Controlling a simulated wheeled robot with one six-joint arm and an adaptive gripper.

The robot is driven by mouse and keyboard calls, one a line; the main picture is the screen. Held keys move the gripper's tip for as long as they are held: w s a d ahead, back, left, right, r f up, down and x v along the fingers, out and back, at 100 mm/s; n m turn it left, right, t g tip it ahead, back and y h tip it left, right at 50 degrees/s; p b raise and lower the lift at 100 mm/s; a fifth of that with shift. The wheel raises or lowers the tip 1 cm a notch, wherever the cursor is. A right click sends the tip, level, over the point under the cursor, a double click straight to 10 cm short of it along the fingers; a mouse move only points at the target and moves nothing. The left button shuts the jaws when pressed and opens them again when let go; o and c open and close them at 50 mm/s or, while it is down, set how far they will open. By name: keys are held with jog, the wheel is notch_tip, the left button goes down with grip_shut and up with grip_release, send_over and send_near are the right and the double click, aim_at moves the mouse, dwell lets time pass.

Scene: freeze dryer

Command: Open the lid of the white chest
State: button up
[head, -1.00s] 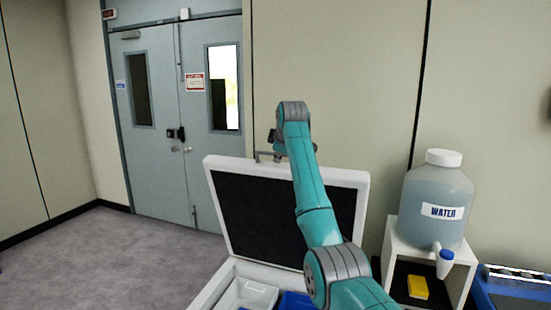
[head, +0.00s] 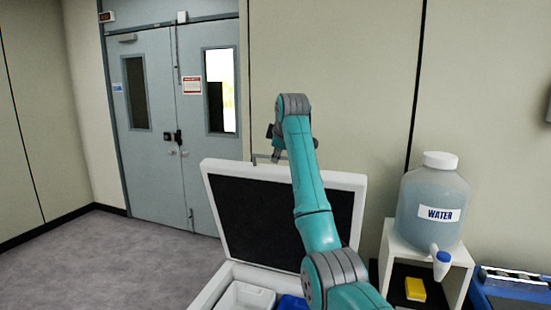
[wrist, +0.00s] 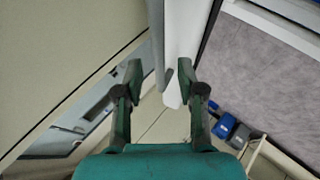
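The white chest (head: 212,293) stands in front of me with its lid (head: 345,178) raised steeply, dark inner face toward me. A thin handle (head: 256,158) sticks up from the lid's top edge. My gripper (head: 275,150) is at that handle, partly hidden behind my teal arm. In the wrist view my gripper (wrist: 161,78) is open, its two fingers spread apart. The grey handle bar (wrist: 158,45) lies between the fingers with gaps visible on both sides. The white lid (wrist: 185,30) runs close beside it.
A white bin (head: 245,298) and a blue bin (head: 292,302) sit inside the chest. At right, a water jug (head: 432,200) stands on a white stand (head: 388,250) with a yellow block (head: 415,289) under it. Grey double doors (head: 170,110) are behind; the floor at left is clear.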

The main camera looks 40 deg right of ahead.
jog(key=v, duration=0.7)
jog(key=shift+s+r, duration=0.25)
jog(key=shift+r, duration=0.05)
jog(key=shift+a, duration=0.1)
